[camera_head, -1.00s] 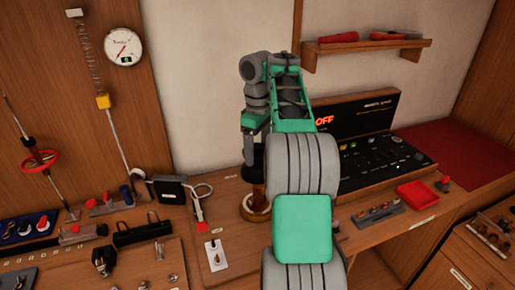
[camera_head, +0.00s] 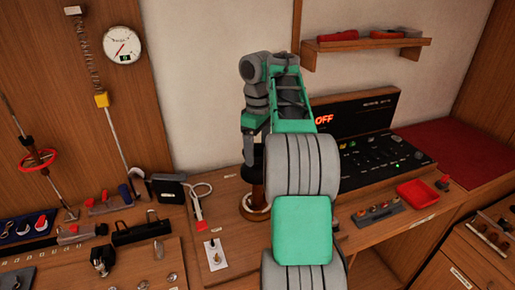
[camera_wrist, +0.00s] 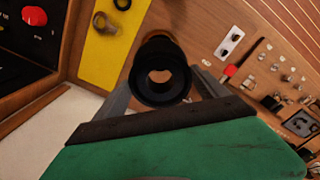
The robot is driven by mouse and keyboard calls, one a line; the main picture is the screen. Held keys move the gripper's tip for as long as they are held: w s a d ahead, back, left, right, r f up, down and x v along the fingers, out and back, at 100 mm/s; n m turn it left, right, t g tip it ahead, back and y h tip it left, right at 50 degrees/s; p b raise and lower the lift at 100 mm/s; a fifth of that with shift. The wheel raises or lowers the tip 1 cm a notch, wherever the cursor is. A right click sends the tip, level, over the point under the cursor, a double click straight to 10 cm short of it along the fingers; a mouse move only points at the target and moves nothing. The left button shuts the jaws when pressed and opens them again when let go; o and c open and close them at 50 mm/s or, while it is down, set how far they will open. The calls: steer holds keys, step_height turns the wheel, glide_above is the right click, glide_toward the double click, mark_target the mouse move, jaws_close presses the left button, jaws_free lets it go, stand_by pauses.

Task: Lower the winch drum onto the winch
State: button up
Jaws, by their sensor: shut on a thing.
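The winch drum (camera_wrist: 160,97) is a black, ring-ended cylinder with a round hole through its middle. My gripper (camera_wrist: 163,82) is shut on it, one grey finger on each side. In the head view the dark drum (camera_head: 259,158) shows beside my gripper, partly hidden by my arm. The winch (camera_head: 256,209) is a round base with a pale ring on the wooden bench, directly below the drum. A brown upright part stands between them. I cannot tell whether the drum touches the winch.
My arm hides part of the bench right of the winch. A white cord loop with a red tag (camera_head: 200,208) lies just left, by a black box (camera_head: 170,188). A control console (camera_head: 385,155) and red tray (camera_head: 417,192) stand to the right.

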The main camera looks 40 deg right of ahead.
mark_target(258, 169)
steer(key=shift+f+b, duration=1.3)
steer(key=shift+f+b, duration=0.35)
steer(key=shift+f+b, duration=4.95)
steer(key=o, duration=1.6)
steer(key=shift+o, duration=0.2)
step_height(258, 169, up, 5)
steer(key=p, duration=0.5)
